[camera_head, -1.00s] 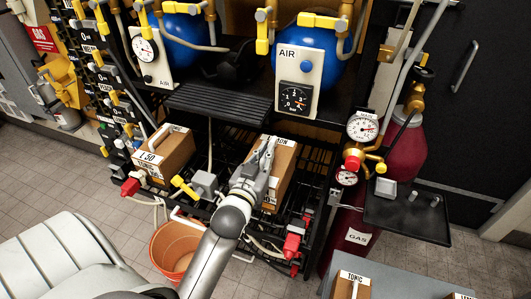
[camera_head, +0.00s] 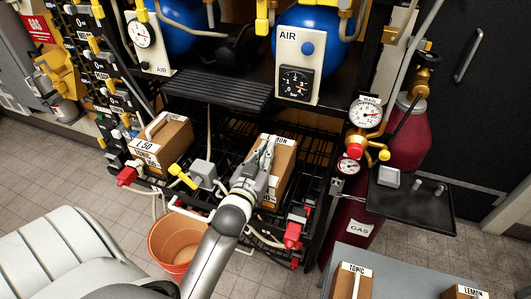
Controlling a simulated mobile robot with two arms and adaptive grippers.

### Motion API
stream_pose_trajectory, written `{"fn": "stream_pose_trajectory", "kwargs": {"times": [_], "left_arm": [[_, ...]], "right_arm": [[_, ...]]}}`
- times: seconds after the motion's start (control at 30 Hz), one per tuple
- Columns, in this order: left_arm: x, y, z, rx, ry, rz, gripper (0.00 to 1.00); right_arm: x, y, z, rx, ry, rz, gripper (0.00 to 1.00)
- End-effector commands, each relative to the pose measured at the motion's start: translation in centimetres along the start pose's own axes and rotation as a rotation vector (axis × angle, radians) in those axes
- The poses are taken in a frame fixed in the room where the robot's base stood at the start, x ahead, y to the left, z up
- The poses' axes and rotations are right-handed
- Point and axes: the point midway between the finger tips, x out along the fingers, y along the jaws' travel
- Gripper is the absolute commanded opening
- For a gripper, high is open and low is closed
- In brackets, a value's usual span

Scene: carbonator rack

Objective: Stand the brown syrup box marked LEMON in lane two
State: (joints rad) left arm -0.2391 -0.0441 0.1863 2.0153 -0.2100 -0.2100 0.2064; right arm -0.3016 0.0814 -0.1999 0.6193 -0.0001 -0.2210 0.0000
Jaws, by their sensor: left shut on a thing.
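My left gripper (camera_head: 262,165) is shut on a brown box (camera_head: 281,172) over the middle of the black wire rack (camera_head: 222,143). The box's top label is partly hidden by the gripper; only its last letters, "ON", show clearly. Its lower end is near the rack's front, and I cannot tell whether it rests on the rack floor. Another brown box (camera_head: 178,137), marked TONIC on its front, stands in the rack to the left. A further brown box marked LEMON (camera_head: 462,293) shows at the bottom right edge. My right gripper is not in view.
A TONIC box (camera_head: 345,283) stands on a grey surface (camera_head: 400,268) at lower right. Red connectors (camera_head: 292,234) and hoses line the rack's front. An orange bucket (camera_head: 172,247) stands on the floor before it. A gauge and a dark red GAS cylinder stand right.

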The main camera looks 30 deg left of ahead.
Motion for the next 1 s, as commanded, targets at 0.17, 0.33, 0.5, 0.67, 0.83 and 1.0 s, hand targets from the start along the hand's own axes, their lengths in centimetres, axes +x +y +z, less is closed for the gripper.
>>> {"fn": "stream_pose_trajectory", "kwargs": {"times": [0.17, 0.33, 0.5, 0.67, 0.83, 1.0], "left_arm": [[0.1, 0.0, -0.7, 0.000, 0.016, 0.001, 0.00], [0.1, 0.0, -0.6, 0.000, 0.016, 0.001, 0.00], [0.1, 0.0, -0.4, 0.000, 0.016, 0.001, 0.00], [0.1, 0.0, -0.1, 0.000, 0.016, 0.001, 0.00], [0.1, 0.0, 0.1, 0.000, 0.016, 0.001, 0.00], [0.1, 0.0, 0.4, 0.000, 0.016, 0.001, 0.00]], "right_arm": [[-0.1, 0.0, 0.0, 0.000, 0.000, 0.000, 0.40], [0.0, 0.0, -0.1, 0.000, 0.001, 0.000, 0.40], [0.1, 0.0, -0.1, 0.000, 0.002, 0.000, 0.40], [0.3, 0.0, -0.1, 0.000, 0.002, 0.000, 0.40], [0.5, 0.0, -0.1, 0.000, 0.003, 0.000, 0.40], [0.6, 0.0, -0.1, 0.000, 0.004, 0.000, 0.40]]}}
